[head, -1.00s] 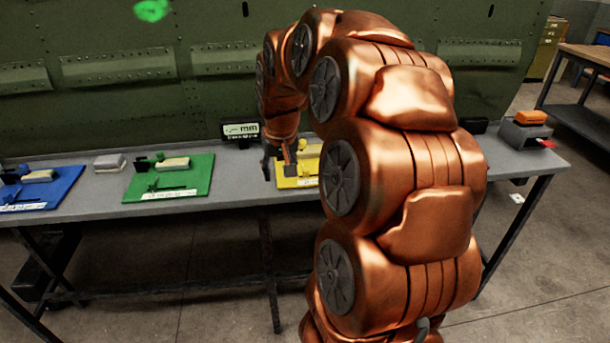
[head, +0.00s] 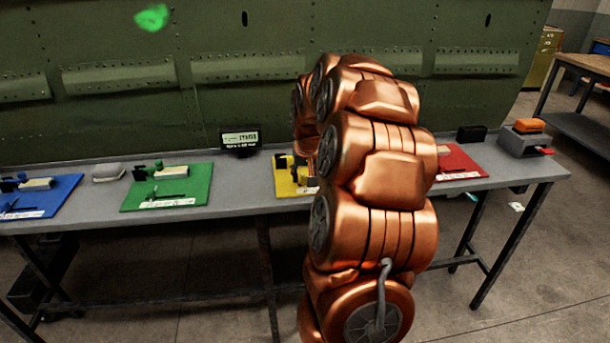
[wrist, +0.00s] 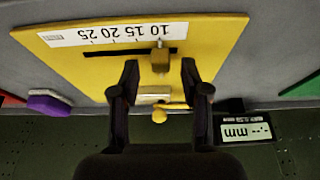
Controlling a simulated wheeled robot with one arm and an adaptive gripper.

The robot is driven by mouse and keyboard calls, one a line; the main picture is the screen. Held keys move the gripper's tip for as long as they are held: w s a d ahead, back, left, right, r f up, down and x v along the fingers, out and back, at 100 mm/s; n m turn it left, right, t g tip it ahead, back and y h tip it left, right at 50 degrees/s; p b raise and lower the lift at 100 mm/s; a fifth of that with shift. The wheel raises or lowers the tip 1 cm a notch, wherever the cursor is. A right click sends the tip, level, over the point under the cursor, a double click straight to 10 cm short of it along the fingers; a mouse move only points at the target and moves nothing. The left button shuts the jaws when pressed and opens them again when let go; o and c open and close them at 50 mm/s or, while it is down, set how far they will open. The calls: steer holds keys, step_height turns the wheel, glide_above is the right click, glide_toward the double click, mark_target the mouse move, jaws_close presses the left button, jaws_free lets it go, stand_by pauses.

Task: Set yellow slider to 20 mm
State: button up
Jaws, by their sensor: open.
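The yellow slider board (wrist: 215,45) lies on the bench and fills the top of the wrist view, with its scale strip upside down. Its slider knob (wrist: 160,60) sits on a dark slot, by the 10 end of the scale. My gripper (wrist: 159,68) is open. Its two dark fingers lie either side of the knob, with a visible gap on each side. A pale block and a yellow lever (wrist: 170,106) lie behind the knob, between the fingers. In the head view the board (head: 284,186) is partly hidden by my arm.
Blue (head: 50,195), green (head: 195,185) and red (head: 460,160) boards share the bench. A green fuselage panel (head: 200,110) rises behind.

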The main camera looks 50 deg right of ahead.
steer(key=shift+w+d+f, duration=0.15)
steer(key=shift+w+f, duration=0.05)
steer(key=shift+f, duration=0.4)
steer(key=shift+c, duration=0.3)
jaws_close()
